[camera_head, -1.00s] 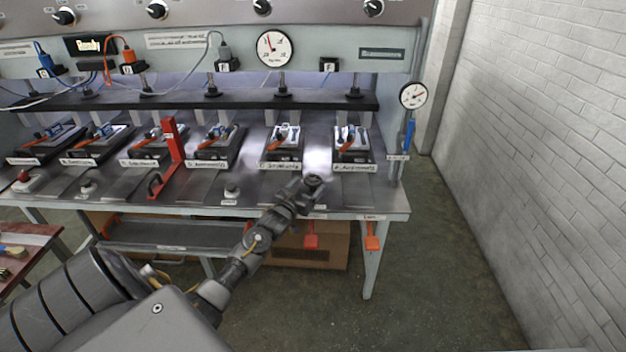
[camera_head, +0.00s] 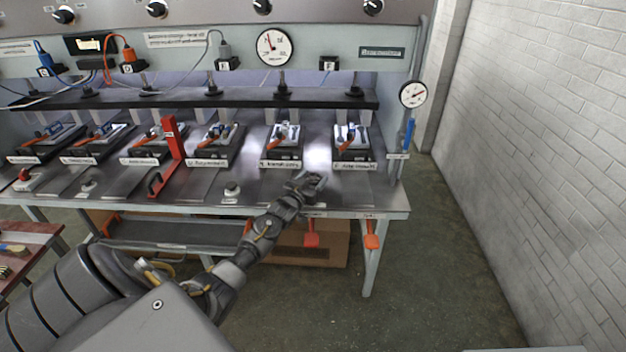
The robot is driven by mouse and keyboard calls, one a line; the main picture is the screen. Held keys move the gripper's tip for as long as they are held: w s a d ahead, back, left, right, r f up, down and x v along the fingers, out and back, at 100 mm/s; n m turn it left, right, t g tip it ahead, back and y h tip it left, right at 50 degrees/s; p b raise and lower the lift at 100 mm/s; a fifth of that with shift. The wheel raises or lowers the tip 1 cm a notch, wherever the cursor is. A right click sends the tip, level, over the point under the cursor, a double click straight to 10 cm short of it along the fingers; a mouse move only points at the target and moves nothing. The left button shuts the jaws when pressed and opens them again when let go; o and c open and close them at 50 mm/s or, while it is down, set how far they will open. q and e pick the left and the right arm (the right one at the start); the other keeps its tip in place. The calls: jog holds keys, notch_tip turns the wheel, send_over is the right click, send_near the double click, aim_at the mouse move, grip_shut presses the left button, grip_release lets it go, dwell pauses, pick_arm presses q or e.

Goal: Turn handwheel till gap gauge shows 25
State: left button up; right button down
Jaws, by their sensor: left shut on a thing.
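My left gripper (camera_head: 308,182) is at the front edge of the press bench, in front of the two rightmost stations. It is shut on a small part there, which looks like the handwheel; the fingers and wrist hide most of it. A large round white dial (camera_head: 273,47) is on the upper panel, with its needle pointing up and slightly left. A smaller white dial (camera_head: 413,94) is on the post at the right end. I cannot tell which one is the gap gauge, and their figures are too small to read. My right gripper is not in view.
Press stations (camera_head: 284,146) with clamped spoons stand in a row under a dark crossbar (camera_head: 230,99). A red upright lever (camera_head: 172,145) and a small knob (camera_head: 232,190) are to the left. The floor at right is clear.

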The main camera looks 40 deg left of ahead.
pick_arm(q)
jog(key=shift+a+f+m+h+b, duration=0.1)
jog(key=shift+m+h+b, duration=0.3)
jog(key=shift+m+h, duration=0.4)
jog(key=shift+h, duration=0.4)
jog(key=o, duration=0.8)
jog(key=shift+o, duration=0.2)
